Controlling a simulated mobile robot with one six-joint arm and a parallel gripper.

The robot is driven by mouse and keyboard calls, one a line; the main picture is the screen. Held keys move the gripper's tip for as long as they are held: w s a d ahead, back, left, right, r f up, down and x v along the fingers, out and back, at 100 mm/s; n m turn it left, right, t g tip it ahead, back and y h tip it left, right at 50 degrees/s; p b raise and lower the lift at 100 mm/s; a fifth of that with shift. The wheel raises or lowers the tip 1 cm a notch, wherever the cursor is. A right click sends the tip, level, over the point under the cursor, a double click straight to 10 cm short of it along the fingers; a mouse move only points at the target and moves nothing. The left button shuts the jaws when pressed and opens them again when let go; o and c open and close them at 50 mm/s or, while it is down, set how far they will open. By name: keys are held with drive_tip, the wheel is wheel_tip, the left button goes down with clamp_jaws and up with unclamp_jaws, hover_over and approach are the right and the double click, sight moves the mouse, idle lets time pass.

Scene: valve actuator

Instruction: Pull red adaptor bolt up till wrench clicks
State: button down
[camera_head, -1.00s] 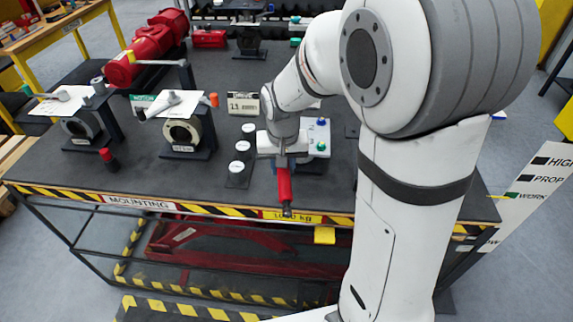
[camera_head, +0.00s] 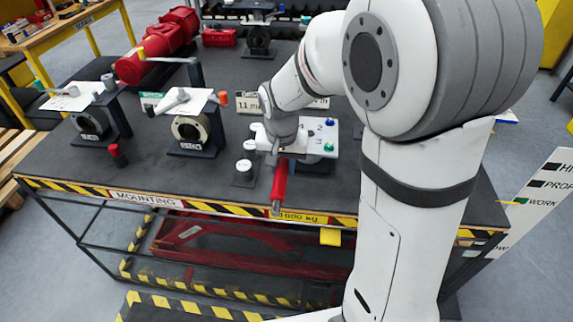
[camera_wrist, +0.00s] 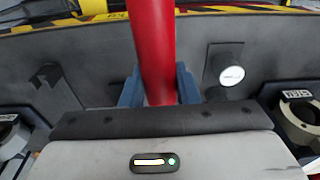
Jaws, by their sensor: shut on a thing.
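A long red wrench handle (camera_head: 280,182) with a grey tip sticks out from my gripper (camera_head: 281,157) toward the table's front edge in the head view. In the wrist view, the red shaft (camera_wrist: 154,50) runs between the two blue-grey fingers of my gripper (camera_wrist: 159,92), which are shut on it. A small red-topped piece (camera_head: 118,152), perhaps the adaptor bolt, stands upright on the table at the left, apart from my gripper. I cannot tell whether the wrench touches any bolt.
Two valve stands, one in the middle (camera_head: 190,130) and one at the left (camera_head: 92,122), bear white sheets with wrenches. White round pieces (camera_head: 243,166) stand just left of my gripper. A panel with coloured buttons (camera_head: 323,140) is close on its right.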

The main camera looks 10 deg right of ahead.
drive_tip(key=shift+w+a, duration=0.1)
drive_tip(key=shift+a, duration=0.25)
drive_tip(key=shift+m, duration=0.3)
drive_tip(key=shift+r, duration=0.15)
drive_tip(key=shift+r, duration=0.1)
drive_tip(key=shift+r+p, duration=1.6)
drive_tip(key=shift+r, duration=0.75)
drive_tip(key=shift+f, duration=0.15)
